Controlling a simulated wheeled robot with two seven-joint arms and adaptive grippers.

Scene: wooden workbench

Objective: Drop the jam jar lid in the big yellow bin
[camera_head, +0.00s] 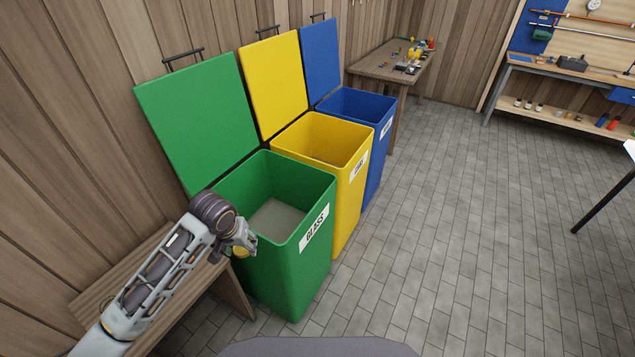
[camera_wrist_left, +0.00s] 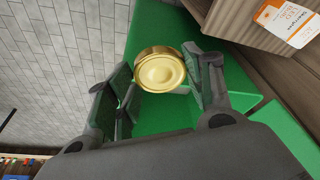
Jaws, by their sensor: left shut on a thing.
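The jam jar lid (camera_wrist_left: 160,71) is round and gold, held between the fingers of my left gripper (camera_wrist_left: 155,88) in the left wrist view. In the head view my left gripper (camera_head: 243,243) is beside the near left corner of the green bin, with a bit of the gold lid (camera_head: 241,252) showing. The big yellow bin (camera_head: 350,200) stands just beyond the green bin, its yellow lid (camera_head: 273,85) raised against the wall. Its label is too small to read surely. My right gripper is not in view.
The green bin (camera_head: 290,275), labelled GLASS, is open and nearest. An open blue bin (camera_head: 381,155) stands past the yellow one. A wooden bench (camera_head: 125,262) is under my left arm. A workbench (camera_head: 370,65) with small items is at the back.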

